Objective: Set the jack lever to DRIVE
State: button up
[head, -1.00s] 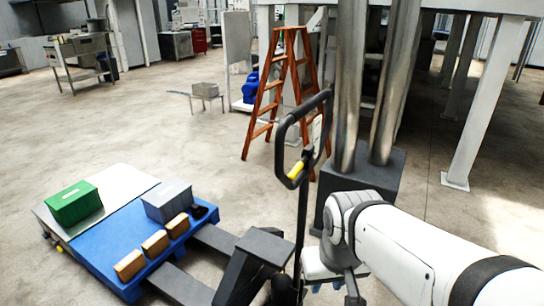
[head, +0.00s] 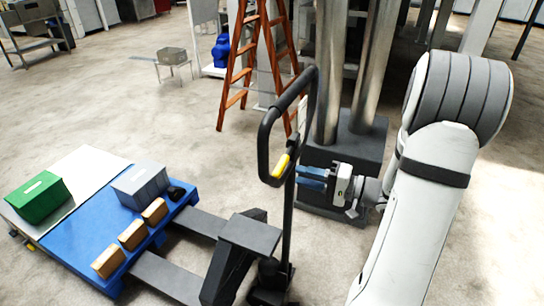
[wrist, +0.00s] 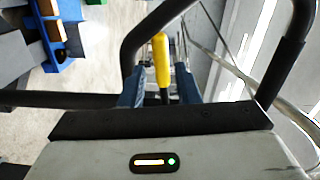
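The pallet jack's handle is a black loop (head: 268,145) on an upright post. The jack lever (head: 281,164) is a small yellow grip inside the lower part of that loop. My gripper (head: 300,178) has blue fingers pointing left, just right of the loop and lever. In the wrist view the yellow lever (wrist: 162,58) stands upright in line with the gap between the two blue fingers (wrist: 158,88). The fingers are apart with nothing gripped. I cannot tell whether they touch the lever.
The forks run under a blue pallet (head: 85,235) carrying a green box (head: 38,197), a grey box (head: 140,187) and brown blocks (head: 132,235). An orange stepladder (head: 240,65) stands behind the handle. Metal columns on a dark base (head: 345,150) stand close behind my gripper.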

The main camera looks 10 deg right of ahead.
aim_at(284, 169)
jog(key=p+x, duration=0.1)
jog(key=x, duration=0.2)
jog(key=p+x, duration=0.1)
jog(key=x, duration=0.3)
jog(key=shift+w, duration=0.5)
jog(key=shift+c, duration=0.4)
grip_shut()
